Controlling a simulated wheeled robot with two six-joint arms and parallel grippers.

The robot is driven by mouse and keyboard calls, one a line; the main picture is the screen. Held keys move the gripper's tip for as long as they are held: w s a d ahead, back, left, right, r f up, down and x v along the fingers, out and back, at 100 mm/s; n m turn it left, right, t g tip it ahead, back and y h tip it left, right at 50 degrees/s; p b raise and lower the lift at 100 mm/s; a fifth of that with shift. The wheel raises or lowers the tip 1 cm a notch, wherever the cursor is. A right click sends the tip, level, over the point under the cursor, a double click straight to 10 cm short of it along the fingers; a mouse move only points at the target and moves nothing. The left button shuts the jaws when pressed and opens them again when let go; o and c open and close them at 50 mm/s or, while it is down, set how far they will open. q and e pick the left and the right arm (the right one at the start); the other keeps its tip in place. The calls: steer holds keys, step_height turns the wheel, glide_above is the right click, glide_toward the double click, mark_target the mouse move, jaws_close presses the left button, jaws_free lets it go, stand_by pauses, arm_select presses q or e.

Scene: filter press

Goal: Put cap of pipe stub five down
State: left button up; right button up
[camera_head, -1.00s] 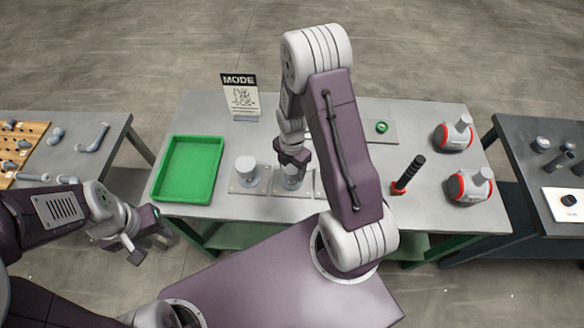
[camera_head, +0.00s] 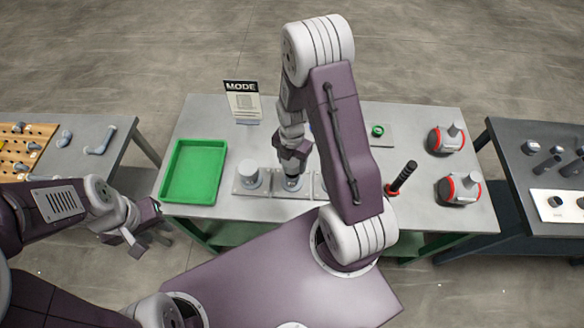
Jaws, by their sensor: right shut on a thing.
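A row of pipe stubs on light square plates stands along the front of the middle table. The left stub (camera_head: 250,173) is grey, upright and in plain sight. My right gripper (camera_head: 292,176) points down over the plate (camera_head: 272,188) just right of it, shut on a small grey cap that is mostly hidden by the fingers. I cannot tell whether the cap touches the stub below. The stubs farther right are mostly hidden behind my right arm. My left gripper (camera_head: 136,240) hangs empty off the front left of the table, its fingers apart.
A green tray (camera_head: 194,172) lies at the table's left. A MODE sign (camera_head: 243,102) stands at the back. A green ring (camera_head: 377,130), a black-handled tool (camera_head: 402,178) and two grey-red fittings (camera_head: 447,138) (camera_head: 459,187) are at the right. Side tables hold loose parts.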

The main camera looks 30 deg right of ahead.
steer(key=shift+r, duration=0.55)
arm_select(q)
steer(key=shift+r, duration=0.4)
arm_select(e)
steer(key=shift+f, duration=0.1)
